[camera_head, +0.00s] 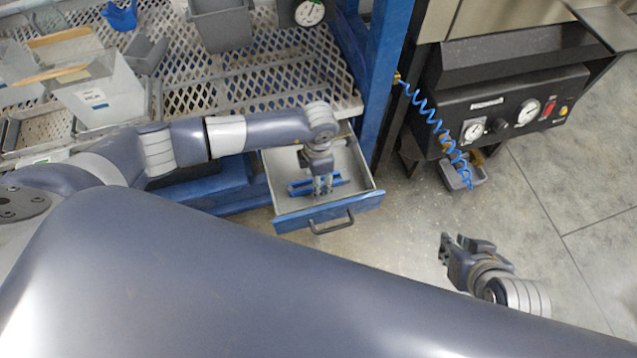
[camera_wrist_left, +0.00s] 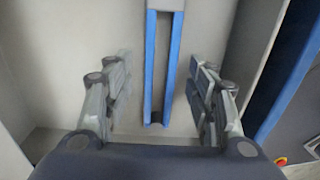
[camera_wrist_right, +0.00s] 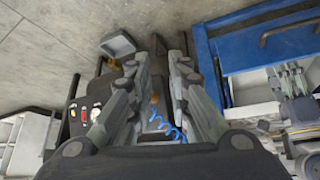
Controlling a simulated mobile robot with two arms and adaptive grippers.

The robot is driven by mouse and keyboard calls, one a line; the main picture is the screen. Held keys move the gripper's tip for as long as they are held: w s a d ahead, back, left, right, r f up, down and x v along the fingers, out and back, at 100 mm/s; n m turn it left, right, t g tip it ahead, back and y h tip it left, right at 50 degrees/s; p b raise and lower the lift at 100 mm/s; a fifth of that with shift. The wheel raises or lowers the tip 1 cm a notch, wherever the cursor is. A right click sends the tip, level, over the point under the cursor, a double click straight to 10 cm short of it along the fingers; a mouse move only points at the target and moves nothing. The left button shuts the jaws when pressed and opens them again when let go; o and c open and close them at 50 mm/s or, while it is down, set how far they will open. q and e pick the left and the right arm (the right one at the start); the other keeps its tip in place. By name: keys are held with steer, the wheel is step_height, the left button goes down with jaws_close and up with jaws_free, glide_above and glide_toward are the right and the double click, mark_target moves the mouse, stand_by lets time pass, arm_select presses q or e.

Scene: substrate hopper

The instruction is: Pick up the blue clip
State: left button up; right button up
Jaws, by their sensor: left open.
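The blue clip (camera_head: 300,188) lies in the open drawer (camera_head: 286,214), partly hidden by my left gripper (camera_head: 323,187). In the left wrist view the clip (camera_wrist_left: 149,70) shows as two long blue bars with a grey part between them at the top. My left gripper (camera_wrist_left: 158,70) points down into the drawer and is open, with one finger on each side of the clip and a gap on both sides. My right gripper (camera_head: 460,243) is over the floor at the lower right, empty, its fingertips apart; it also shows in the right wrist view (camera_wrist_right: 164,62).
The blue bench with a perforated top (camera_head: 290,70) stands above the drawer and holds grey bins (camera_head: 221,24). A black gauge panel (camera_head: 510,100) with a coiled blue hose (camera_head: 432,117) is at the right. The drawer walls surround my left gripper. The floor in front is clear.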

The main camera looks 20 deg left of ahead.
arm_select(q)
steer(key=shift+f, duration=0.6)
steer(key=c, duration=1.1)
arm_select(e)
steer(key=shift+w+a+r+t, duration=0.15)
steer(key=shift+w+r+t, duration=0.1)
steer(key=shift+w, duration=0.2)
steer(key=shift+w+a+r+t, duration=0.15)
steer(key=shift+w+t, duration=0.1)
steer(key=shift+w, duration=0.2)
arm_select(q)
steer(key=shift+r, duration=0.15)
